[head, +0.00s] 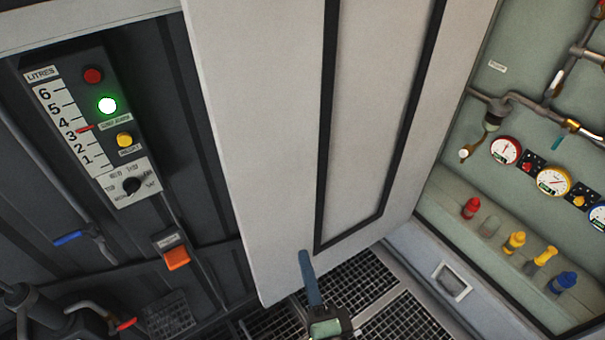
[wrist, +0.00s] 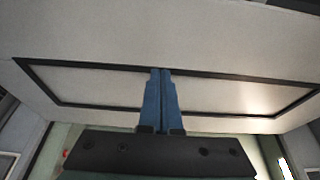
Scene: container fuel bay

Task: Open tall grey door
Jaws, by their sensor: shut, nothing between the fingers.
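The tall grey door (head: 277,130) is a pale panel with a black rectangular trim line, and it fills the middle of the head view. It stands swung out from the wall, with the bay behind it showing at right. In the wrist view the door (wrist: 210,55) spans the picture, tilted, with its trim running across. My gripper (head: 306,262) is in front of the door's lower part, with its blue fingers pointing up. In the wrist view my gripper (wrist: 161,75) has its two fingers together with nothing between them. I cannot tell whether the fingertips touch the door. No handle shows.
At left is a dark wall with a litres gauge panel (head: 93,125), an orange switch box (head: 175,253) and a blue-handled lever (head: 75,238). At right, the pale bay holds dials (head: 552,181), pipes and coloured bottles (head: 513,242). Grating floor (head: 405,318) lies below the door.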

